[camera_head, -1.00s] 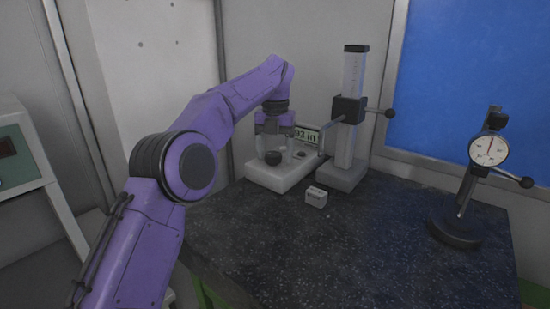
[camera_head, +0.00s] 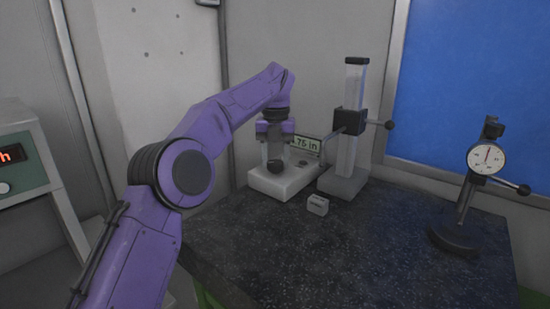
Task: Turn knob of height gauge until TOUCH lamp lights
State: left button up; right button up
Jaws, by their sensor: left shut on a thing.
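The height gauge has a white base (camera_head: 283,186) with a black knob (camera_head: 274,168) on top and a small display (camera_head: 307,145) that appears to read ".75 in". Beside it stands a pale upright column (camera_head: 347,152) on a grey foot, with a black slider (camera_head: 348,121) and arms to both sides. My left gripper (camera_head: 274,162) points down over the base, its fingers closed around the knob. A small dark round spot (camera_head: 303,162) shows on the base; I cannot make out a lit TOUCH lamp. My right gripper is not in view.
A small light block (camera_head: 318,205) lies on the dark speckled table (camera_head: 350,255) in front of the column. A dial indicator (camera_head: 486,158) on a black stand is at the right. A cabinet with a red-lit readout (camera_head: 12,155) is at the left. The table's front middle is clear.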

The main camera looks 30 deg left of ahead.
pick_arm(q)
jog(key=n, duration=0.4)
jog(key=shift+n, duration=0.3)
jog(key=n+b, duration=0.1)
jog(key=n, duration=0.3)
jog(key=shift+w+f+n, duration=0.1)
jog(key=shift+f+n, duration=0.05)
jog(key=shift+n, duration=0.15)
jog(key=n, duration=0.4)
jog(key=shift+w+b, duration=0.1)
jog(key=shift+b, duration=0.3)
jog(key=shift+f+n+b, duration=0.15)
jog(key=shift+n+b, duration=0.25)
jog(key=shift+n, duration=2)
